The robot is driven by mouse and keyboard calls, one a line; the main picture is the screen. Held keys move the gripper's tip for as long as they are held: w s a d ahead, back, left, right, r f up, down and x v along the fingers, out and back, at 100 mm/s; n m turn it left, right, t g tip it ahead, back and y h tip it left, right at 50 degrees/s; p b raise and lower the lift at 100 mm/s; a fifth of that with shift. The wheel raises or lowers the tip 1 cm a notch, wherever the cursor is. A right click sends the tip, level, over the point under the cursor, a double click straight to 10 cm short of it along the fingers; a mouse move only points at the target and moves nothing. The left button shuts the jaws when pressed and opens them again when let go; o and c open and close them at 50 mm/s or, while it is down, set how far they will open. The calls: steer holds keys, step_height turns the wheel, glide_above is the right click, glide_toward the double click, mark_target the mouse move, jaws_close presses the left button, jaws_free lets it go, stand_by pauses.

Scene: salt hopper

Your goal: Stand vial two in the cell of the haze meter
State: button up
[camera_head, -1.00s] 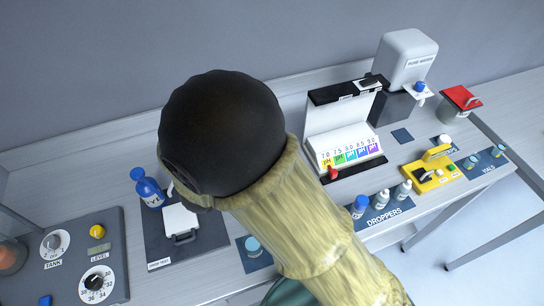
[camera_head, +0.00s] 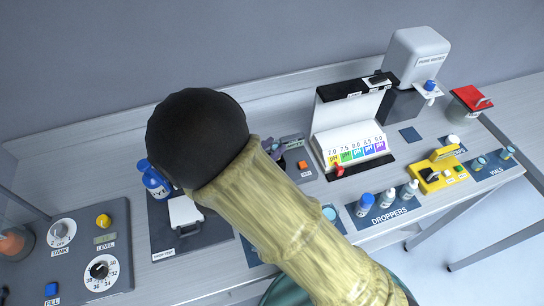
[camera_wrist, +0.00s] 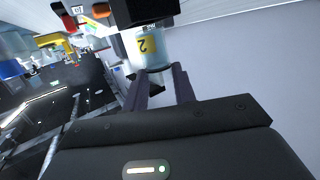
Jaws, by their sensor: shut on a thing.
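Vial two (camera_wrist: 143,48), a pale vial with a yellow label marked 2, is between the dark fingers of my gripper (camera_wrist: 158,75) in the wrist view. My gripper is shut on it. A dark block (camera_wrist: 145,12) lies beyond the vial and hides its far end; I cannot tell whether they touch. In the head view a grey unit with an orange button (camera_head: 303,165), probably the haze meter, sits on the bench just right of my arm. My arm covers part of it and most of my gripper, and its cell cannot be made out.
The white colour-scale stand (camera_head: 352,145) is to the right, with dropper bottles (camera_head: 388,198) in front. A yellow device (camera_head: 437,172) and other vials (camera_head: 479,163) are farther right. A blue bottle (camera_head: 155,183) and a control panel (camera_head: 85,245) are at left.

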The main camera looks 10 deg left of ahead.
steer(key=shift+f, duration=0.1)
steer(key=shift+f, duration=1.95)
